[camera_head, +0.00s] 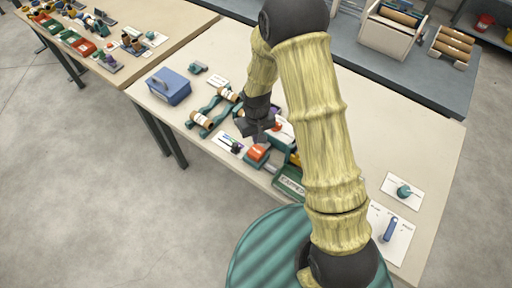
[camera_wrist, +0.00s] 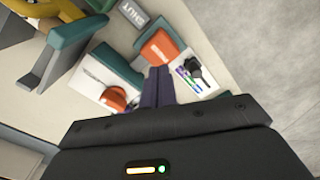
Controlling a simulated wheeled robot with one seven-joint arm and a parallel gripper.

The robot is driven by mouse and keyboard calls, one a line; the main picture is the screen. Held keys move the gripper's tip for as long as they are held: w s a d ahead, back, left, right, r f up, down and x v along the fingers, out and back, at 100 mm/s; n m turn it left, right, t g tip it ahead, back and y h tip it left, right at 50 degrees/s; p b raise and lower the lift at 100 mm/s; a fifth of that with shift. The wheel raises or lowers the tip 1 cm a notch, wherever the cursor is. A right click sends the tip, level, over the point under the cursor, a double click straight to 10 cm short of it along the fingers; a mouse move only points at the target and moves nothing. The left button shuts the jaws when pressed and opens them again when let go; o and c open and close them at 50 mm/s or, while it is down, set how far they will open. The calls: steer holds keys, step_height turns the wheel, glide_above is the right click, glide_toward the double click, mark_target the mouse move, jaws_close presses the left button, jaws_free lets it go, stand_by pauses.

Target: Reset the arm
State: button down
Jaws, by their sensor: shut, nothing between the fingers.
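My arm (camera_head: 315,120) reaches out over the beige table (camera_head: 405,150) in the head view, bent at the elbow. My gripper (camera_head: 258,130) points down above the middle of the table, close to an orange-red block on a teal base (camera_head: 257,153). In the wrist view, my gripper (camera_wrist: 159,85) is shut and empty, its two dark fingers side by side. The orange-red block (camera_wrist: 160,47) lies just beyond the fingertips there. Whether the fingers touch anything is hard to tell.
A blue box (camera_head: 169,87) and a teal stand with rolls (camera_head: 203,119) are to the left. A white card with a dark lever (camera_wrist: 194,70) lies by the fingers. A teal knob (camera_head: 404,191) and blue lever (camera_head: 390,228) are at the right. A second table (camera_head: 185,18) stands behind left.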

steer(key=shift+r, duration=0.15)
stand_by(0.4)
steer(key=s+d+r+m+t, duration=0.1)
steer(key=s+d+r+m, duration=0.1)
steer(key=s+d+r, duration=0.4)
steer(key=s+d+r+m+t, duration=0.1)
steer(key=s+d+r, duration=0.5)
steer(key=r, duration=0.6)
steer(key=shift+s+d+r+m+t, duration=0.25)
steer(key=shift+d+r+m+t, duration=0.05)
steer(key=shift+d+m, duration=0.45)
